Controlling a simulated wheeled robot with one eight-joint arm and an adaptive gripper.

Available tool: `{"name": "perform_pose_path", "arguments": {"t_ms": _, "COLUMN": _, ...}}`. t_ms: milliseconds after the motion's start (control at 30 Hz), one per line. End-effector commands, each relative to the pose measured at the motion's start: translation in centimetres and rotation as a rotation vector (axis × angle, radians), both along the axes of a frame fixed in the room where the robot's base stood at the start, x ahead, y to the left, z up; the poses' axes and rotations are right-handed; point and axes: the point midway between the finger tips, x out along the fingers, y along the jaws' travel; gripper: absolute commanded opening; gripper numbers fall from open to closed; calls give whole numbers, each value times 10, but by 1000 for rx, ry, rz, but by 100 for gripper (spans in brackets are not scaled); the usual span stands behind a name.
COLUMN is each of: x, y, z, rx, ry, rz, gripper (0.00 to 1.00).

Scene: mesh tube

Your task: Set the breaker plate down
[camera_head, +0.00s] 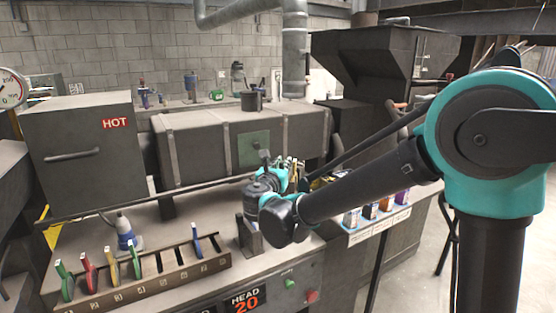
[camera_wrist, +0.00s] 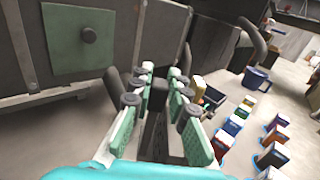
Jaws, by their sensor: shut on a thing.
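My gripper (camera_head: 290,174) is over the bench, in front of the long grey housing and close to a dark round fitting (camera_head: 262,190). In the wrist view my gripper (camera_wrist: 160,84) has its teal-padded fingers closed around a dark narrow piece (camera_wrist: 156,98), which I take to be the breaker plate. Most of it is hidden between the fingers, and its face cannot be seen. A numbered slotted rack (camera_head: 160,281) on the bench holds several upright plates with green, red, yellow and blue edges. Some of its slots look empty.
A grey box marked HOT (camera_head: 85,150) stands at left. The long housing (camera_head: 185,150) with a green panel (camera_head: 254,150) lies behind my gripper. A blue-based bottle (camera_head: 125,235) stands behind the rack. Several coloured boxes (camera_head: 370,211) line the right side; a blue mug (camera_wrist: 256,78) stands beyond.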

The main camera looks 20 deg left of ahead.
Motion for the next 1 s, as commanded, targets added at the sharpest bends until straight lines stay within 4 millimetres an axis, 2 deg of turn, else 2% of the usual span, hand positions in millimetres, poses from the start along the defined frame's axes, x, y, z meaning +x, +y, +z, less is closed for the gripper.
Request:
{"name": "perform_pose_path", "arguments": {"t_ms": 200, "x": 0, "y": 1, "z": -45, "rx": -1, "ry": -2, "rz": 0, "gripper": 0}}
{"name": "perform_pose_path", "arguments": {"t_ms": 400, "x": 0, "y": 0, "z": -79, "rx": -1, "ry": -2, "rz": 0, "gripper": 0}}
{"name": "perform_pose_path", "arguments": {"t_ms": 733, "x": 0, "y": 0, "z": -100, "rx": -1, "ry": -2, "rz": 0, "gripper": 0}}
{"name": "perform_pose_path", "arguments": {"t_ms": 1000, "x": 0, "y": 0, "z": -128, "rx": -1, "ry": -2, "rz": 0, "gripper": 0}}
